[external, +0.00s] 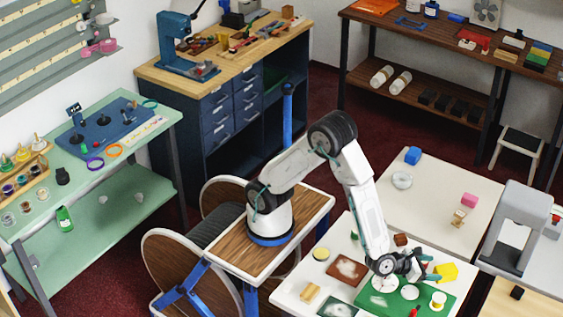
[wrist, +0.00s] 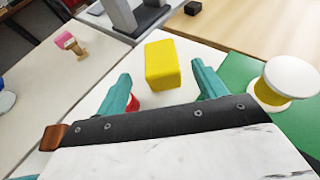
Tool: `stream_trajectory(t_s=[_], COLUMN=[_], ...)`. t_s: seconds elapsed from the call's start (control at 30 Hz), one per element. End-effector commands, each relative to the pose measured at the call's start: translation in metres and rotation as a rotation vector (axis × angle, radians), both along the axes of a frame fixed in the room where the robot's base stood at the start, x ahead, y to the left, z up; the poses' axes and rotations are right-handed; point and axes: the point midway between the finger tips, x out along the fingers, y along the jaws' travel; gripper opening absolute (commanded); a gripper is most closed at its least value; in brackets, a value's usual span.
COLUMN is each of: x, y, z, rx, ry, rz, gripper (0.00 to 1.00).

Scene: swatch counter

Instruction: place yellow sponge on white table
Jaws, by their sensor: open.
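The yellow sponge (external: 446,272) is a block near the right edge of the front white table (external: 338,237), beside the green mat (external: 375,300). In the wrist view the sponge (wrist: 162,65) stands ahead of my gripper (wrist: 161,78), centred between its two teal fingers. My gripper (external: 428,270) is open and empty, low over the mat's far side. Whether the fingertips flank the sponge cannot be told. A second white table (external: 425,190) adjoins behind; it shows at the left in the wrist view (wrist: 50,85).
A white spool (external: 438,300) stands on the mat near my gripper. A grey machine (external: 515,225) stands at right.

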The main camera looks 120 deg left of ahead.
Motion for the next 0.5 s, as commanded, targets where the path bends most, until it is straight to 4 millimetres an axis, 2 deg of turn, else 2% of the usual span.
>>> stream_trajectory(t_s=[0.2, 0.5], x=[-0.023, -0.031], y=[-0.024, -0.029], z=[0.014, 0.019], rx=[0.000, -0.004], ry=[0.000, -0.004], rz=[-0.002, 0.009], gripper=[0.70, 0.70])
